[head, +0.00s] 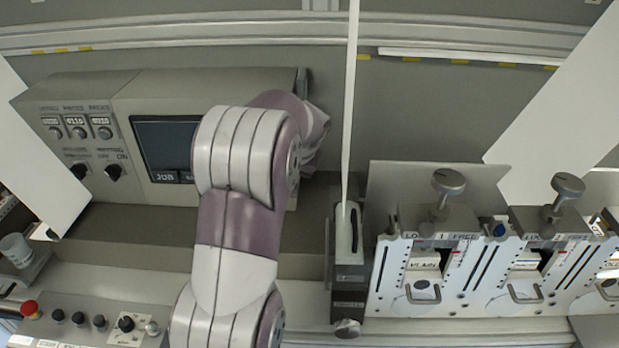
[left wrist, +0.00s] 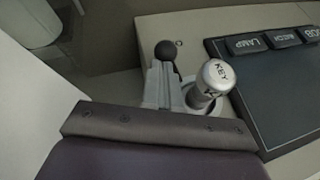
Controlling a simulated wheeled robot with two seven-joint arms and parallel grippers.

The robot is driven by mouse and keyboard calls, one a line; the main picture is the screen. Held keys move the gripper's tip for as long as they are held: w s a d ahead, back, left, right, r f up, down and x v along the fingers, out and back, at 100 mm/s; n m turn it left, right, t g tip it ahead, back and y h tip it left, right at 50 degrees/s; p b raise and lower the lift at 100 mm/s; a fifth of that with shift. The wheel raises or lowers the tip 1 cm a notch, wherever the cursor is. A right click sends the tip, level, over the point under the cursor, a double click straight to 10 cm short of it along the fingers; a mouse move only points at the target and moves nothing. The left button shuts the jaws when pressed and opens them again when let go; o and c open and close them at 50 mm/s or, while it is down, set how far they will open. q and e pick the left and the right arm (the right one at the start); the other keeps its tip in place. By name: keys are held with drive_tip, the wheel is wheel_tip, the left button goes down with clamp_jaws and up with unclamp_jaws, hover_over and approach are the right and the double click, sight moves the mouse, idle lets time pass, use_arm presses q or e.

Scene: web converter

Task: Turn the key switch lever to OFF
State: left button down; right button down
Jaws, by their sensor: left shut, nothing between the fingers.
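In the left wrist view, a silver round knob marked KEY (left wrist: 215,78) stands out from the panel beside the dark screen. A black ball knob (left wrist: 166,51) shows close to it, with a small "O" mark on the panel nearby. The narrow grey fingers of my left gripper (left wrist: 163,86) are shut and empty, just below the ball and beside the KEY knob. I cannot tell whether they touch either. The rest of the panel's lettering there is hidden. In the head view, my left arm covers this spot and the fingers. My right gripper is out of view.
The console's screen (head: 167,148) and its small knobs (head: 78,131) are left of my arm. A dark OFF/ON knob (head: 113,172) sits below them. A lower panel with a red button (head: 29,308) is at bottom left. White units with grey knobs (head: 448,184) fill the right.

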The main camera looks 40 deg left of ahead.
use_arm(q)
drive_tip(key=shift+s+a+f+b, duration=0.2)
drive_tip(key=shift+a+f+b, duration=0.2)
drive_tip(key=shift+a, duration=0.1)
drive_tip(key=shift+s+a+f+b, duration=0.15)
drive_tip(key=shift+a+f+b, duration=0.1)
drive_tip(key=shift+a+f, duration=0.15)
drive_tip(key=shift+d, duration=0.2)
drive_tip(key=shift+a+b, duration=0.1)
drive_tip(key=shift+b, duration=0.2)
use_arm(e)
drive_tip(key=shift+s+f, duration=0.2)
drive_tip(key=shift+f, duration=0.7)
use_arm(q)
drive_tip(key=shift+f, duration=0.1)
